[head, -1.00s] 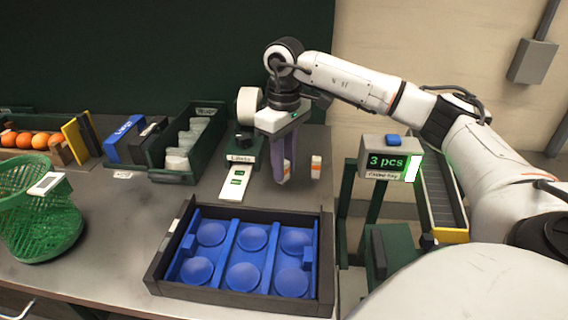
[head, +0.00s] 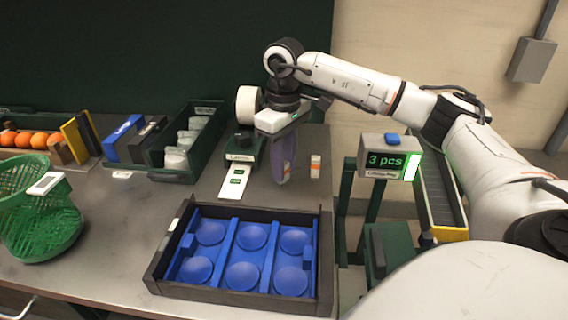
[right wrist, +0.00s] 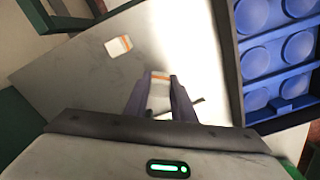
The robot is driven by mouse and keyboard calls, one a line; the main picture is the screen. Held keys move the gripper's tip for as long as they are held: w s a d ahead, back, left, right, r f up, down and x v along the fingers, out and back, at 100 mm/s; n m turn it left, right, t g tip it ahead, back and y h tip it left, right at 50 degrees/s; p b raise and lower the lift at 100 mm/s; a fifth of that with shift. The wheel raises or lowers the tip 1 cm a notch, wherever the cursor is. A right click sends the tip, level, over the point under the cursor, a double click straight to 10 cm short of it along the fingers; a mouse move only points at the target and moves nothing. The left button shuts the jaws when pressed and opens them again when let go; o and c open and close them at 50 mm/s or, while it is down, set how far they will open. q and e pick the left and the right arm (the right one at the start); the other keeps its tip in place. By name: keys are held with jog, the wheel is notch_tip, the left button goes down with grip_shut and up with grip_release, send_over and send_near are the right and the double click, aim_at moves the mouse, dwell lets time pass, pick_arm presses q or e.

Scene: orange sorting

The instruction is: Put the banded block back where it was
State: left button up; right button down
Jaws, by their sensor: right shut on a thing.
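My right gripper (head: 283,176) points down over the back right of the table, beside the label printer. It is shut on a small white block with an orange band; the held block shows between the fingertips in the right wrist view (right wrist: 160,80). In the head view the fingers hide most of it, and I cannot tell whether it touches the table. A second white block with an orange band (head: 315,167) stands just right of the gripper; it also shows in the right wrist view (right wrist: 118,46), apart from the fingers. My left gripper is not in view.
A black tray (head: 237,296) with a blue cupped insert lies in front. The label printer (head: 240,147) with a white label strip (head: 235,181) is left of the gripper. A "3 pcs" display (head: 390,160) stands right. A green basket (head: 40,215) is far left.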

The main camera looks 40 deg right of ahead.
jog(key=shift+f, duration=0.5)
jog(key=c, duration=1)
grip_release()
jog(key=shift+r, duration=0.1)
jog(key=shift+r+p, duration=2.1)
jog(key=shift+r, duration=1.8)
